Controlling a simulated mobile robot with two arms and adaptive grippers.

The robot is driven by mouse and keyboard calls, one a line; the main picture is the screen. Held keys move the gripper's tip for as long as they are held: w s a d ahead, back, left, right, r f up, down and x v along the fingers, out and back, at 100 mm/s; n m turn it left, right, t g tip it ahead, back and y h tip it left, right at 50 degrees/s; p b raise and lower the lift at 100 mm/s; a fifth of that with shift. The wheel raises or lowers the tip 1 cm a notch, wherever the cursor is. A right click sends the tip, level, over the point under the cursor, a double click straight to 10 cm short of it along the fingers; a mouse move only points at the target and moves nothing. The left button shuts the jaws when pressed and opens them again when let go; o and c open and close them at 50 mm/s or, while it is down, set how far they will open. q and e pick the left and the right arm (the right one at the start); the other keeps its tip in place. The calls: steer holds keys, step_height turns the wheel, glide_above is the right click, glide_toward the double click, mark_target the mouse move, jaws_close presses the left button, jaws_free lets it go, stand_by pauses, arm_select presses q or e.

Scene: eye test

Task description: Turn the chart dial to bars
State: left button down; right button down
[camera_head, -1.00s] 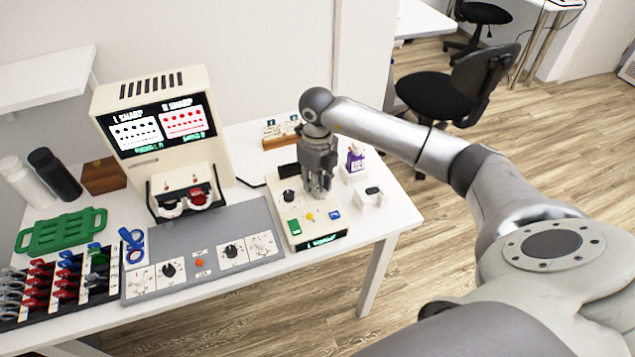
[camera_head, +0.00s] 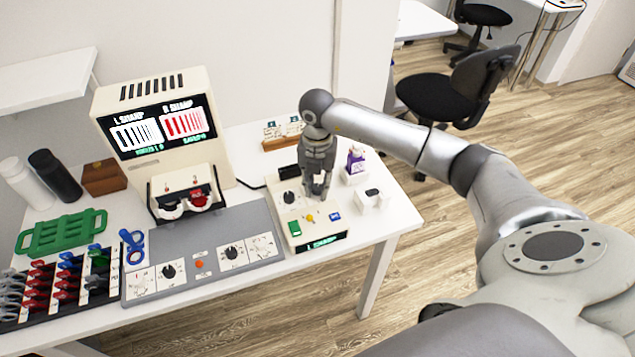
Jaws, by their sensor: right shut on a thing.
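The chart screen (camera_head: 160,126) on the tall cream machine shows dark vertical bars in its left panel and red vertical bars in its right panel. My right gripper (camera_head: 319,192) points down over the small cream control box (camera_head: 304,229). It is shut on a dial on the box's top, which its fingers mostly hide. A second black knob (camera_head: 289,197) on the box shows free, left of the fingers. My left gripper is not in view.
Green, yellow and blue buttons (camera_head: 310,218) lie in front of my fingers. A purple-labelled bottle (camera_head: 355,163) and a small white holder (camera_head: 372,200) stand close on the right. The grey panel (camera_head: 215,222) with knobs lies left.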

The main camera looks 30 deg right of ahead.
mark_target(317, 187)
steer(key=shift+m, duration=1.6)
steer(key=c, duration=1.2)
jaws_free()
step_height(317, 187, up, 12)
